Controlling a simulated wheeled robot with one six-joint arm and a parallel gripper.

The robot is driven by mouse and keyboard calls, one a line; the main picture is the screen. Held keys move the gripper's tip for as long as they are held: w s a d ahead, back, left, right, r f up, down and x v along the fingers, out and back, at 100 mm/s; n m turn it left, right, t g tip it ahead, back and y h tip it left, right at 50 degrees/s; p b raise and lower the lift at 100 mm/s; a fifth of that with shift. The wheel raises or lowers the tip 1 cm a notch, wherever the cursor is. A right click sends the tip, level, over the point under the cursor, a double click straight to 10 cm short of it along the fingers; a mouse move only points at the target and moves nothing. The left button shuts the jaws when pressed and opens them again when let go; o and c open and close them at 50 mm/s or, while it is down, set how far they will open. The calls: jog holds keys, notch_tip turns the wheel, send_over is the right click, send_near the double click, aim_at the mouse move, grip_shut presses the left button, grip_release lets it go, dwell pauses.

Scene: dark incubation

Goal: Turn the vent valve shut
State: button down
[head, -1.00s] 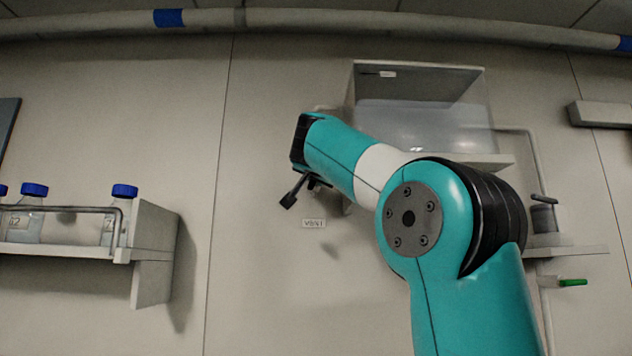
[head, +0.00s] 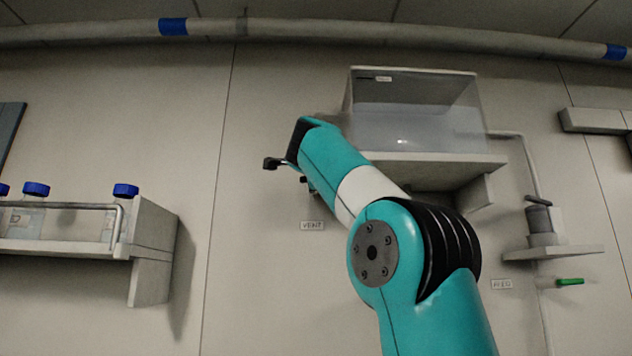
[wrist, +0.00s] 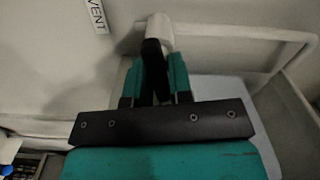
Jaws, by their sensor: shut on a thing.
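The vent valve's black handle (wrist: 153,68) stands between the teal fingers of my gripper (wrist: 157,76) in the wrist view. The gripper is shut on it. The handle meets a pale fitting (wrist: 160,30) on a white pipe (wrist: 235,33). A VENT label (wrist: 97,15) is on the wall to the left; it also shows in the head view (head: 312,226). The handle runs roughly upright in the wrist picture; I cannot tell the valve's exact setting.
A clear tank (head: 415,120) sits on a wall shelf behind my arm. At the right are a FEED label (head: 501,284), a green handle (head: 569,282) and a grey canister (head: 540,220). Blue-capped bottles (head: 125,191) stand on the left shelf (head: 153,275).

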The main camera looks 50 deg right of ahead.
jog(key=shift+f+m, duration=0.1)
jog(key=shift+m, duration=1)
jog(key=c, duration=1.1)
grip_release()
jog(key=p+v, duration=0.5)
jog(key=v, duration=1.2)
jog(key=shift+s, duration=0.25)
